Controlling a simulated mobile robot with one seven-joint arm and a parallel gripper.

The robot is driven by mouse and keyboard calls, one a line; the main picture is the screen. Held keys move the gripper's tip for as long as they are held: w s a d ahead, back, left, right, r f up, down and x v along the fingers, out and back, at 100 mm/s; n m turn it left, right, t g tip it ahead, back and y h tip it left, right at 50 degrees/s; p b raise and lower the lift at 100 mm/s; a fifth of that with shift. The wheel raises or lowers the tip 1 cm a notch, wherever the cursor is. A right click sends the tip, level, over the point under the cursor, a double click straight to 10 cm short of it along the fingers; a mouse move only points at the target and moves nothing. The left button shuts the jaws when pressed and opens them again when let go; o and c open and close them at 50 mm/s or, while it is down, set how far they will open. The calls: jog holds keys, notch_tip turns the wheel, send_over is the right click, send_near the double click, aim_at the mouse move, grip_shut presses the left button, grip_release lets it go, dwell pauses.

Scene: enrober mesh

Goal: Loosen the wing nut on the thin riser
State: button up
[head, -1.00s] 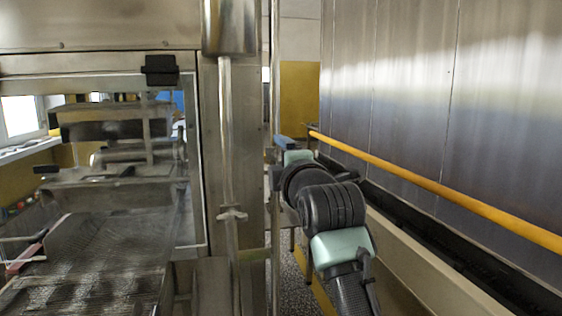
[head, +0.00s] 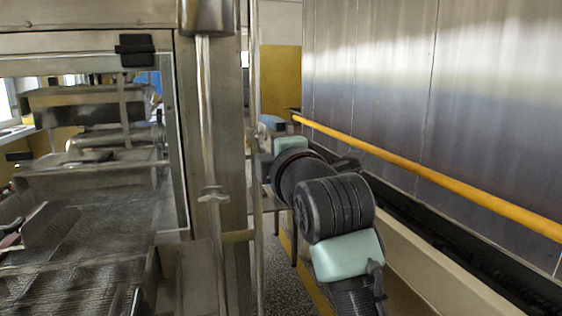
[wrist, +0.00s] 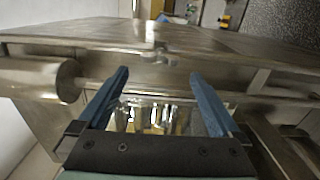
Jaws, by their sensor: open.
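The thin riser (head: 207,120) is a slim vertical metal pipe below a wide cylinder, in front of the steel frame in the head view. The wing nut (head: 212,194) is a small metal piece with two wings on its lower part. In the wrist view the riser (wrist: 105,86) runs sideways, and the wing nut (wrist: 160,54) shows beyond the fingertips, roughly centred between them. My gripper (wrist: 158,76) is open, its two blue fingers apart with nothing held.
A steel machine with a mesh belt (head: 75,250) stands left. A yellow rail (head: 420,178) runs along the metal wall (head: 390,80) on the right. A thin upright post (head: 254,150) stands between the riser and my arm. A narrow floor strip (head: 278,270) is visible.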

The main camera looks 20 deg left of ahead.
jog(key=v, duration=0.7)
jog(key=shift+s+d+b, duration=0.2)
jog(key=shift+s+b, duration=0.05)
jog(key=shift+b, duration=0.05)
